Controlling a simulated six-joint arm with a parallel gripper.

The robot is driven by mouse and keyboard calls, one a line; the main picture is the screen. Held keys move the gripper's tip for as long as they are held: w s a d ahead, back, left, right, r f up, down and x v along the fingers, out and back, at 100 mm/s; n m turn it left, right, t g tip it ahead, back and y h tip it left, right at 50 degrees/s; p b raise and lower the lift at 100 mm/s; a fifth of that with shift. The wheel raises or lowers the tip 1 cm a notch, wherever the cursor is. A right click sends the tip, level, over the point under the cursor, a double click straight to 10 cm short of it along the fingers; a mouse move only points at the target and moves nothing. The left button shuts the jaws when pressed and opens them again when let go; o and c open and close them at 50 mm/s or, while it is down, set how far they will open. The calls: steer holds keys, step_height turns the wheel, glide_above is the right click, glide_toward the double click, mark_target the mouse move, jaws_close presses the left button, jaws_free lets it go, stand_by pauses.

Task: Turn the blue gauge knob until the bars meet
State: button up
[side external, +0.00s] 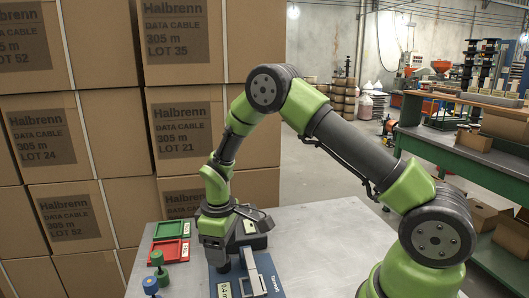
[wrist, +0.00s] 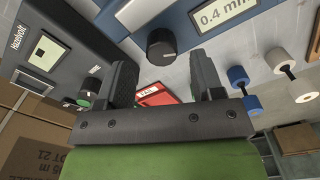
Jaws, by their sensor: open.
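The blue gauge (wrist: 196,25) is at the top of the wrist view, with a label reading 0.4 mm. Its knob (wrist: 160,46) looks black with a pale mark. In the side view the blue gauge (side external: 268,272) stands at the table's front, partly behind my gripper. My gripper (wrist: 165,78) is open and empty, fingers apart and pointing toward the knob, which appears beyond and between the fingertips. I cannot tell if they touch it. In the side view my gripper (side external: 223,265) is low over the gauge.
A dark Hazelvolt unit (wrist: 62,75) with a small screen stands close by; it also shows in the side view (side external: 262,224). A red tray (side external: 168,251), a green tray (side external: 172,229) and spools (side external: 157,262) lie left. Stacked cartons (side external: 110,150) wall the left. The table's right is clear.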

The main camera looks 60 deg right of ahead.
step_height(320, 180, up, 8)
step_height(320, 180, up, 6)
steer(key=m+t, duration=0.1)
steer(key=t, duration=0.1)
glide_above(230, 274)
steer(key=s+a+r+m+t+y, duration=0.1)
steer(key=s+a+r+t, duration=0.1)
steer(key=s+r, duration=0.8)
steer(key=shift+m+t, duration=0.4)
steer(key=shift+r, duration=0.1)
steer(key=s+a+r+m+t+y, duration=0.1)
steer(key=s+m+t, duration=0.1)
steer(key=s+m, duration=0.3)
steer(key=s, duration=0.3)
